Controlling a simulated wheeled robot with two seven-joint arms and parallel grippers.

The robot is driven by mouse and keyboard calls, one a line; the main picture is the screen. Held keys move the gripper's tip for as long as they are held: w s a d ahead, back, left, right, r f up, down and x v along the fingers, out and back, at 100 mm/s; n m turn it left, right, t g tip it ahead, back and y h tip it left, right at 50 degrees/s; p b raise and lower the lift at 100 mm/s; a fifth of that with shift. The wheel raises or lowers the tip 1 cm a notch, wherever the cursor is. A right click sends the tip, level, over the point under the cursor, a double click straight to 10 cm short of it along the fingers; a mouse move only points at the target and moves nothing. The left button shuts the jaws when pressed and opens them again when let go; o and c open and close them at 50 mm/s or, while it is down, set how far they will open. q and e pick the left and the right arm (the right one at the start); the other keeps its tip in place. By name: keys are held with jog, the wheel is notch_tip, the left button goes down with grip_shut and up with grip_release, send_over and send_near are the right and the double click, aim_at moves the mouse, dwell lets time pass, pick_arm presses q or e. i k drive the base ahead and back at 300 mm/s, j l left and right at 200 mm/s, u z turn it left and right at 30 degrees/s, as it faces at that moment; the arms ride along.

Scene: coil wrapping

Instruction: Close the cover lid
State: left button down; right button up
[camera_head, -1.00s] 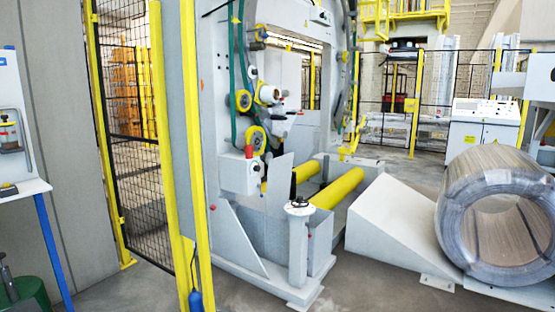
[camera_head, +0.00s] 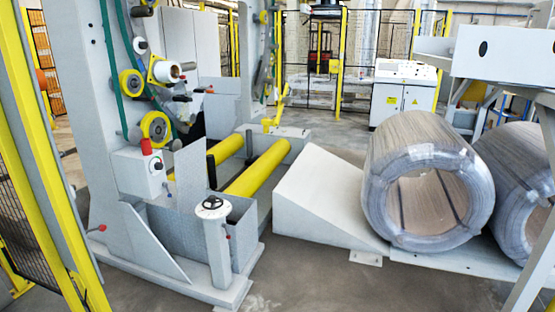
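The wrapping machine (camera_head: 75,110) stands at the left with a tall grey frame, green belts and yellow wheels. A white film roll (camera_head: 167,71) sits on its ring. A small control box with a red knob (camera_head: 140,173) is on its front. Two yellow rollers (camera_head: 258,167) lie at its base. A thin upright grey panel (camera_head: 190,170) stands beside the control box. I cannot tell which part is the cover lid. Neither of my grippers is in view.
A grey ramp (camera_head: 325,203) stands right of the rollers. Wrapped coils (camera_head: 428,150) rest on a low platform at the right. A handwheel post (camera_head: 215,245) stands in front of the machine. A control desk (camera_head: 403,92) is at the back. Yellow posts (camera_head: 50,170) edge the left.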

aim_at(190, 161)
jog(key=i+l+z, duration=0.2)
jog(key=i, duration=1)
jog(key=i+j+z, duration=0.25)
jog(key=i, duration=0.95)
jog(key=i+u, duration=0.3)
jog(key=i, duration=0.3)
jog(key=i+l+u, duration=0.35)
jog(key=i, duration=0.25)
jog(key=i+j+u, duration=0.15)
jog(key=i+u, duration=0.75)
jog(key=i, duration=0.15)
